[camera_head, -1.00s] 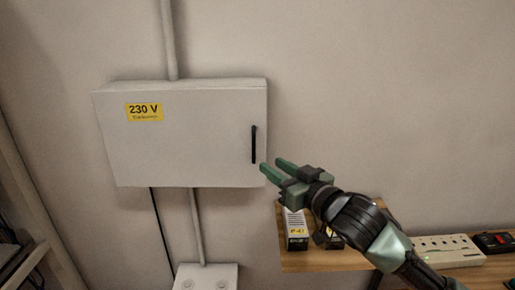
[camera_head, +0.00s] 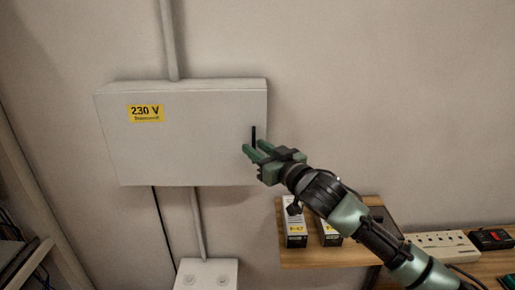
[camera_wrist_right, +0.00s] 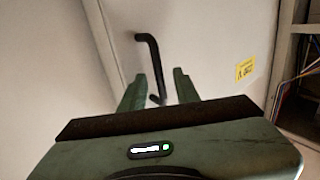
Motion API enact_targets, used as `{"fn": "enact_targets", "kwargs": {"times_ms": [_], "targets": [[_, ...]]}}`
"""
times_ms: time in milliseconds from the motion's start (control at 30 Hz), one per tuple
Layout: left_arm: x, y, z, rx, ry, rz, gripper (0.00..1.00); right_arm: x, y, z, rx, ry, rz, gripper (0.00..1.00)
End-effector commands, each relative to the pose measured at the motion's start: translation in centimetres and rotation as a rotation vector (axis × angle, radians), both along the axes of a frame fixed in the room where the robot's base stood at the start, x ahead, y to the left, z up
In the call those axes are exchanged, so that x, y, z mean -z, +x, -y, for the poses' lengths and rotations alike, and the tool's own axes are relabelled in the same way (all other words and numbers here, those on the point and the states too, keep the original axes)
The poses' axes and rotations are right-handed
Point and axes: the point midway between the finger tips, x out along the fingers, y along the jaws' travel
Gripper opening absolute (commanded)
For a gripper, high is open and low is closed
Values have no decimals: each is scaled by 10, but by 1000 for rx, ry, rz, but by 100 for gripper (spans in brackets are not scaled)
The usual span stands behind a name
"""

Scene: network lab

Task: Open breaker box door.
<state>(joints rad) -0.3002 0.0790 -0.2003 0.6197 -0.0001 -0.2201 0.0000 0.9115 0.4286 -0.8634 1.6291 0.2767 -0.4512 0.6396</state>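The breaker box (camera_head: 190,150) is a pale grey box on the wall with a yellow 230 V label (camera_head: 146,113). Its door looks closed. A black vertical bar handle (camera_head: 254,135) is on the door's right side, its lower part hidden by my right gripper (camera_head: 251,149). In the right wrist view the handle (camera_wrist_right: 153,60) shows between the two green fingers of the right gripper (camera_wrist_right: 158,88). The fingers are apart, one on each side of the handle, with gaps visible. My left gripper is not in view.
A wooden shelf (camera_head: 310,261) below right of the box carries small boxes (camera_head: 295,230). A power strip (camera_head: 441,246) lies farther right. A white socket plate (camera_head: 206,275) is below the box. A rack (camera_head: 25,215) stands at the left. The wall right of the box is clear.

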Motion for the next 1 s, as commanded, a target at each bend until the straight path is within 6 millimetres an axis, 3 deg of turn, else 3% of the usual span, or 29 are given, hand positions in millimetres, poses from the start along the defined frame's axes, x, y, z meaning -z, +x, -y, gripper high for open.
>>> {"fn": "enact_targets", "kwargs": {"times_ms": [33, 133, 167, 1000], "targets": [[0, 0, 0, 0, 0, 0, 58, 0, 0, 0, 0, 0, 0, 31], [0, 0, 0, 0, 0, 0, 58, 0, 0, 0, 0, 0, 0, 4], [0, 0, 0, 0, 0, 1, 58, 0, 0, 0, 0, 0, 0, 0], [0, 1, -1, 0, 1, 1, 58, 0, 0, 1, 1, -1, -1, 0]]}}
